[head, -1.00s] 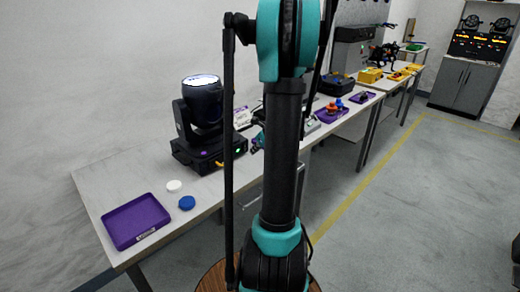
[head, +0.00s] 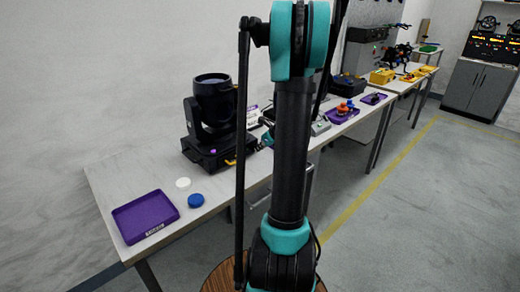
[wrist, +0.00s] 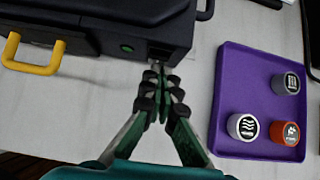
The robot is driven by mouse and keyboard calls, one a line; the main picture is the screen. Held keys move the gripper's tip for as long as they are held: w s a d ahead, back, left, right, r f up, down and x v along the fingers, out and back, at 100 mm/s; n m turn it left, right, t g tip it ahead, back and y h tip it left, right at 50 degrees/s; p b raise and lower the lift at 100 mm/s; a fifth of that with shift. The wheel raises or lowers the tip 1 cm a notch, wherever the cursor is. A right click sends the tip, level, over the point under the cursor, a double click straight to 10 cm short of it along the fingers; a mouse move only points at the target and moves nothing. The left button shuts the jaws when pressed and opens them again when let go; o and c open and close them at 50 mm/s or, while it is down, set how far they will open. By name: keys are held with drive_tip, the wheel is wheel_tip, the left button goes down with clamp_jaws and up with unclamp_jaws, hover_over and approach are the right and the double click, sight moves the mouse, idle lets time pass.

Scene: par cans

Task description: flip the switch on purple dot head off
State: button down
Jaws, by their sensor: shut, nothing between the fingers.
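The black moving-head light with the purple dot (head: 213,152) stands on the table in the head view, and its lens (head: 213,78) is dark. In the wrist view its black base (wrist: 120,25) fills the top left, with a yellow handle (wrist: 33,55) and a dull green round indicator (wrist: 127,48) on its face. My gripper (wrist: 158,68) is shut and empty, its fingertips at the base's lower right corner, by a small recessed panel (wrist: 160,50). The fingertips hide the switch's position, and I cannot tell whether they touch. In the head view my arm mostly hides the gripper.
A purple tray (wrist: 222,90) with several round caps lies just right of my gripper in the wrist view. In the head view an empty purple tray (head: 145,217), a white disc (head: 183,183) and a blue disc (head: 196,200) lie on the near table (head: 115,180).

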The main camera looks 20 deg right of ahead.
drive_tip(key=shift+r, duration=0.15)
drive_tip(key=shift+r, duration=0.65)
